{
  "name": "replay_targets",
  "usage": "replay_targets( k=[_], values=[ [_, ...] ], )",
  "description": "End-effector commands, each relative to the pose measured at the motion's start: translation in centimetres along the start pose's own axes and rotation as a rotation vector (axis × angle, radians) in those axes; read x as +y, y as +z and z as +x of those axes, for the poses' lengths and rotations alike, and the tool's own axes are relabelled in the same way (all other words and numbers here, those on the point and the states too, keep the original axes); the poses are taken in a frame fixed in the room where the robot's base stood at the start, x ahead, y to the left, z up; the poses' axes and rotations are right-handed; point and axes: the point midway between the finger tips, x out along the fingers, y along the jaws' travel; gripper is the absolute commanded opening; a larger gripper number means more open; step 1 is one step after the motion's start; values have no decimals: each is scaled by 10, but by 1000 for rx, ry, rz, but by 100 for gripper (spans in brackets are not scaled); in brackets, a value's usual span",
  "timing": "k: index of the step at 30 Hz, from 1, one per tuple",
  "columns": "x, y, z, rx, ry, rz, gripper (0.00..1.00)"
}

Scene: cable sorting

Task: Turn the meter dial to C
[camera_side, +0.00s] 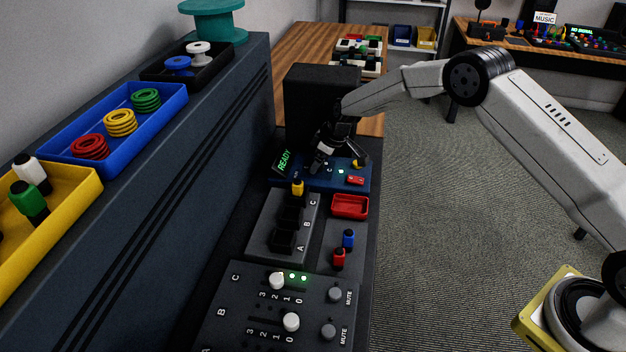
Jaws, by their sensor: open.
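The meter (312,182) is a dark blue panel near the middle of the side view, with a green READY display (284,161). A letter C and a small lit green light show on its face. My gripper (319,160) is open and low over the meter's left part, close to its face. The dial is hidden or too small to make out at the gripper, so I cannot tell whether the fingers are around it or touching it. A yellow piece (358,163) and a red piece (355,180) are at the meter's right side.
In front of the meter are a block of slots with a yellow plug (297,188), a red tray (350,206), and blue and red plugs (340,257). A slider panel (250,310) is nearest. A dark box (312,95) stands behind. Shelf trays (70,153) line the left.

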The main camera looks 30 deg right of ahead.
Motion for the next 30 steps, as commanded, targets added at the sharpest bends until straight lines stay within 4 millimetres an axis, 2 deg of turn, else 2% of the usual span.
replay_targets(
  k=[11,14,19,20,30],
  values=[
    [0,0,4,-1,0,0,86],
    [0,0,4,-1,0,0,58],
    [0,0,4,-1,0,0,4],
    [0,0,4,-1,0,0,0],
    [-1,0,3,-5,20,48,0]
  ],
)
